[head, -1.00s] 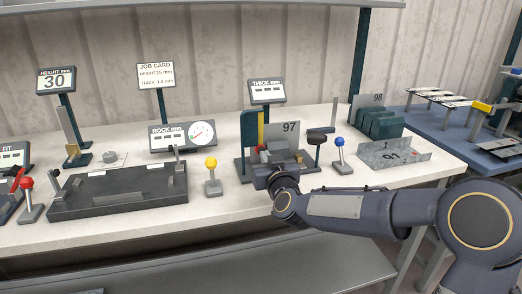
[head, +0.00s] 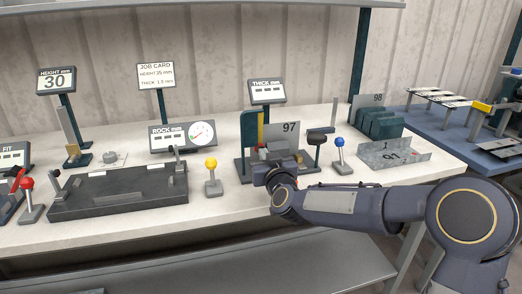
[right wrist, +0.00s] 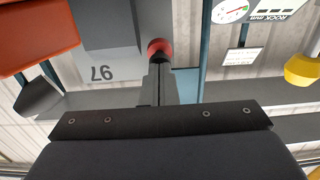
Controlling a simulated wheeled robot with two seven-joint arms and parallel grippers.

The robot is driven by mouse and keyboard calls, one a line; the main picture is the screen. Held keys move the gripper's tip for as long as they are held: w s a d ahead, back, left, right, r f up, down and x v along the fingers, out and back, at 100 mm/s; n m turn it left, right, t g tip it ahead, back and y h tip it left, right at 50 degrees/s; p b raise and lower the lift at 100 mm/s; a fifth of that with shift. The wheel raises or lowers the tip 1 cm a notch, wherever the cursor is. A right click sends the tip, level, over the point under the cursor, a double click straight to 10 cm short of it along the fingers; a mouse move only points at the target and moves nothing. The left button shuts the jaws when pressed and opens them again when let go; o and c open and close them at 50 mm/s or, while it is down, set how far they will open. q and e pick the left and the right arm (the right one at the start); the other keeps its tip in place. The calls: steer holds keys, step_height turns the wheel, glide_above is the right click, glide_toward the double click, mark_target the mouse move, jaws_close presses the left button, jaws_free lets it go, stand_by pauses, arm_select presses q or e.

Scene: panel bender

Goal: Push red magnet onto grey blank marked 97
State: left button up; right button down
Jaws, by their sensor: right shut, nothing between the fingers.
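The grey blank marked 97 (head: 291,130) stands upright in the dark fixture right of the table's middle. It shows upside down in the right wrist view (right wrist: 105,50). The red magnet (right wrist: 160,47) is a small round piece beside the blank's edge in that view, just beyond my fingertips. Whether it touches the blank or my fingers I cannot tell. In the head view the magnet is mostly hidden by fixture and gripper. My right gripper (head: 272,170) is shut and empty, at the fixture's front; its fingers show in the wrist view (right wrist: 158,78). My left gripper is out of view.
A yellow-knobbed lever (head: 212,177) stands left of the gripper and a blue-knobbed lever (head: 340,155) right of it. A black-knobbed handle (head: 316,141) is close on the right. A bent sheet (head: 394,153) lies farther right. An orange block (right wrist: 38,35) fills the wrist view's upper left.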

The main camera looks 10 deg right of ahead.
steer(key=shift+w, duration=0.75)
stand_by(0.4)
steer(key=shift+s+d+b, duration=0.1)
steer(key=shift+s+b, duration=0.5)
steer(key=shift+s, duration=2.1)
steer(key=shift+s+b, duration=0.3)
steer(key=shift+s, duration=2.5)
steer(key=shift+d, duration=0.1)
